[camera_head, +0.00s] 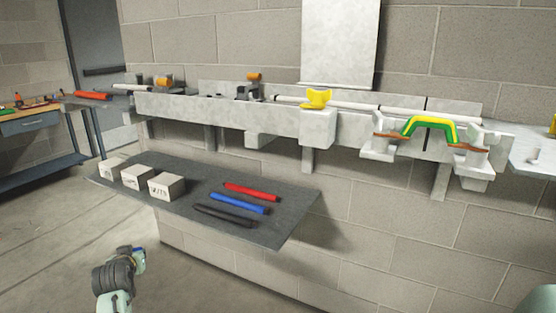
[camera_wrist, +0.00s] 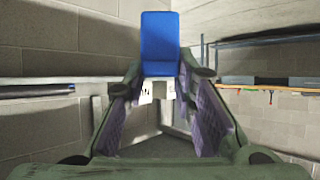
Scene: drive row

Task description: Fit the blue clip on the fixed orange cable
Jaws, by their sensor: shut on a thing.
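My gripper (camera_head: 137,254) is low at the left of the head view, in front of the dark shelf and well away from the cable. It is shut on a blue clip (camera_wrist: 160,42), which shows as a plain blue block at the fingertips in the wrist view. The orange cable (camera_head: 386,135) runs between two pale brackets on the wall ledge at the right. A green and yellow arch (camera_head: 430,125) stands over its middle.
A dark shelf (camera_head: 285,222) juts out below the ledge. It bears pale blocks (camera_head: 166,186) and red (camera_head: 250,191), blue (camera_head: 238,203) and black (camera_head: 225,216) rods. A yellow saddle (camera_head: 317,97) sits on the ledge. A workbench (camera_head: 40,125) stands far left. Floor at lower left is clear.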

